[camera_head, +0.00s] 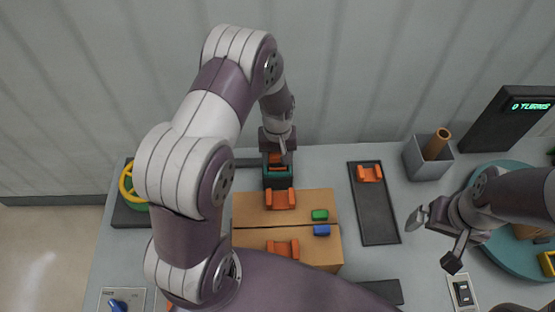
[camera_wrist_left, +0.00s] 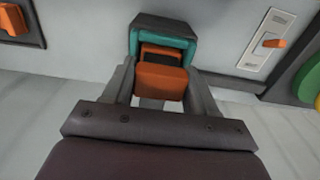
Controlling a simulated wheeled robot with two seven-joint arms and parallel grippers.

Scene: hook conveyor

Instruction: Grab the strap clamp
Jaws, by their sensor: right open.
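An orange clamp-like piece (camera_head: 276,160) sits in a teal-lined dark holder (camera_head: 277,181) at the back of the table. My left gripper (camera_head: 277,150) is down at this holder. In the left wrist view the orange piece (camera_wrist_left: 161,80) lies between the left gripper's two fingers (camera_wrist_left: 161,88), close to both. Whether they press on it cannot be told. Two similar orange pieces sit on the cardboard box, one behind (camera_head: 281,199) and one in front (camera_head: 283,249). Another (camera_head: 370,173) lies on a dark tray. My right gripper (camera_head: 434,240) is open and empty over the table's right side.
The cardboard box (camera_head: 246,205) also carries a green block (camera_head: 320,215) and a blue block (camera_head: 321,230). A grey bin (camera_head: 428,160) with a brown rod stands at the back right, near a display (camera_head: 510,118) reading "0 TURNS". A teal round plate (camera_head: 490,250) lies under my right arm.

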